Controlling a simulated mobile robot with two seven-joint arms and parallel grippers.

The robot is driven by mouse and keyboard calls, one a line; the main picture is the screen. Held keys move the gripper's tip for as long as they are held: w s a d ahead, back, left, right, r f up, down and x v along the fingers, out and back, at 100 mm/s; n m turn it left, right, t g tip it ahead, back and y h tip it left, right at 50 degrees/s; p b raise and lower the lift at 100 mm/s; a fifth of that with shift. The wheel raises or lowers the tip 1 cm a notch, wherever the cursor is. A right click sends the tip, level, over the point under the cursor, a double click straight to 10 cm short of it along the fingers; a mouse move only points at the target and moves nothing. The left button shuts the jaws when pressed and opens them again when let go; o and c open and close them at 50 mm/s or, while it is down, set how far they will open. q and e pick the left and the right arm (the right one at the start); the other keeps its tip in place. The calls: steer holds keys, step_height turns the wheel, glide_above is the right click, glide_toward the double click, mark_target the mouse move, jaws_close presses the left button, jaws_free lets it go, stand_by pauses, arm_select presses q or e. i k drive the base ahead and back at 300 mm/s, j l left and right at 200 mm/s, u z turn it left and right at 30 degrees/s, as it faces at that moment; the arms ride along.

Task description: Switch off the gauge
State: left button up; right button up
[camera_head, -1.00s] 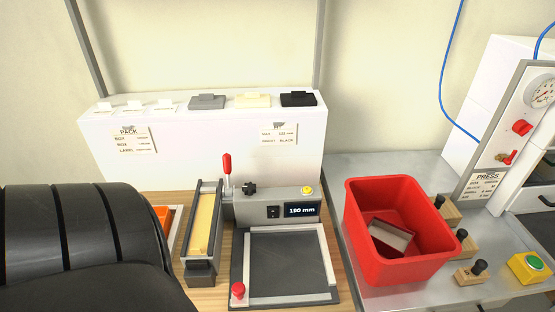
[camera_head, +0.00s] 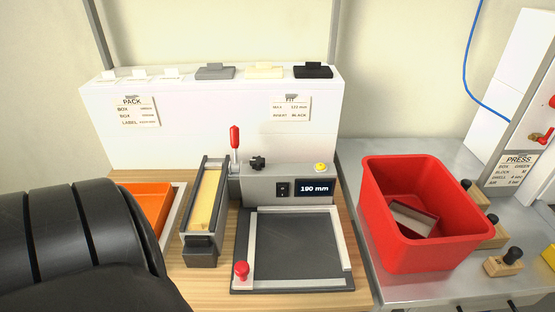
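The gauge (camera_head: 262,186) is a grey block on the wooden bench with a lit display (camera_head: 315,188) reading 190 mm. A black rocker switch (camera_head: 283,189) sits just left of the display. A yellow button (camera_head: 320,167) and a black knob (camera_head: 257,163) are on its top, and a red-handled lever (camera_head: 235,139) rises at its left end. A dark plate with a light metal frame (camera_head: 252,252) and a red knob (camera_head: 241,269) lies in front. A black segmented arm part of mine fills the lower left. Neither gripper is in view.
An orange tray (camera_head: 148,204) and a narrow holder with a yellow strip (camera_head: 205,200) stand left of the gauge. A red bin (camera_head: 433,252) with a grey-white box inside stands right, beside wooden-based black-knobbed pieces (camera_head: 503,264). A white shelf unit (camera_head: 210,125) stands behind.

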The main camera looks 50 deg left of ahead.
mark_target(282, 189)
steer(key=i+j+u, duration=0.1)
steer(key=u, duration=1.35)
steer(key=i+l+u, duration=0.2)
steer(key=i, duration=0.15)
